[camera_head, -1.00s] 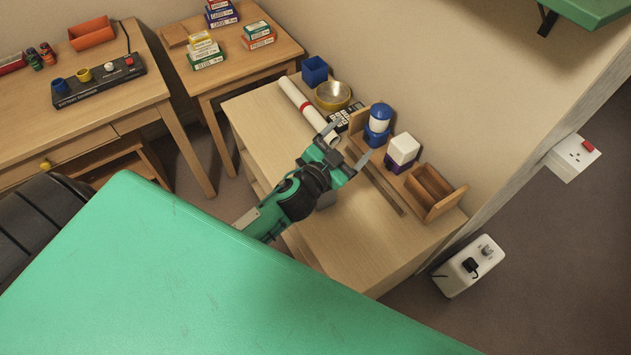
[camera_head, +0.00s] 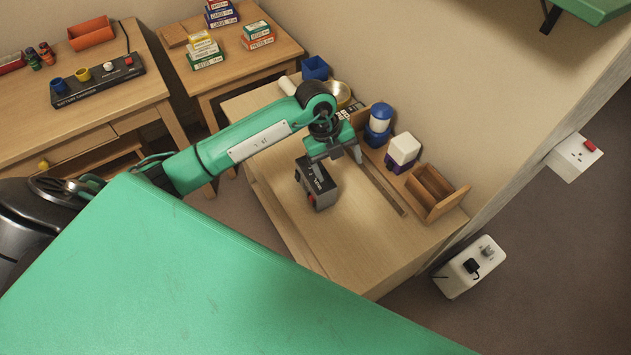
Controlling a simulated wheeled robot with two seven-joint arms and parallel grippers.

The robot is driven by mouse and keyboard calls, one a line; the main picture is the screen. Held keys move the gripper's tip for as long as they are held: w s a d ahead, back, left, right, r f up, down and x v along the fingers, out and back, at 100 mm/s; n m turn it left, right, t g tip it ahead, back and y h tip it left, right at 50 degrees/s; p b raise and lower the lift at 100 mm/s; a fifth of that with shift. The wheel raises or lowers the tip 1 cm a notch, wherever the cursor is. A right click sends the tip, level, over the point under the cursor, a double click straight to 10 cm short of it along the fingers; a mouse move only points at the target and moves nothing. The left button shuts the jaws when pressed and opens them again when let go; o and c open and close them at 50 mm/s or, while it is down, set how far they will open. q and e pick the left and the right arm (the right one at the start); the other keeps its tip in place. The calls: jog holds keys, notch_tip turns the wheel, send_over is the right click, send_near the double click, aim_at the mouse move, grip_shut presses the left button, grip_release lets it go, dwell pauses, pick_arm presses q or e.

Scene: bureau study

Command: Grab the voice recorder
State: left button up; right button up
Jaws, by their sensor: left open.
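The voice recorder (camera_head: 318,191) appears to be the small dark grey box with a red button on the light wooden cabinet top (camera_head: 350,236). My left gripper (camera_head: 335,163) is open, its fingers pointing down at the recorder's far upper side. One finger overlaps the recorder's top in the picture, and the other is to its right. I cannot tell whether they touch it. The gripper hides part of the recorder's far side. My right gripper is not in view.
A blue cup (camera_head: 315,69) and a brass bowl (camera_head: 341,93) stand behind my arm. The cabinet's near right area is clear. A green surface (camera_head: 200,280) fills the foreground.

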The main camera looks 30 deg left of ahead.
aim_at(315, 177)
pick_arm(q)
jog(key=a+y, duration=0.1)
jog(key=a, duration=0.1)
jog(key=a+n+y, duration=0.1)
jog(key=a, duration=0.1)
jog(key=w+a+y, duration=0.1)
jog(key=a, duration=0.1)
jog(key=shift+a+r, duration=0.2)
jog(key=shift+r, duration=0.15)
jog(key=shift+a+f+n+y, duration=0.2)
jog(key=shift+f+n+y, duration=0.1)
notch_tip(315, 177, down, 7)
jog(key=shift+f+p, duration=0.1)
jog(key=shift+p, duration=0.2)
jog(key=shift+f, duration=0.45)
notch_tip(315, 177, down, 4)
jog(key=shift+w+f+p, duration=0.15)
jog(key=shift+f+p, duration=0.05)
jog(key=shift+p, duration=0.25)
jog(key=shift+f, duration=0.25)
jog(key=c, duration=1.2)
jog(key=shift+c, duration=0.6)
jog(key=shift+r, duration=0.15)
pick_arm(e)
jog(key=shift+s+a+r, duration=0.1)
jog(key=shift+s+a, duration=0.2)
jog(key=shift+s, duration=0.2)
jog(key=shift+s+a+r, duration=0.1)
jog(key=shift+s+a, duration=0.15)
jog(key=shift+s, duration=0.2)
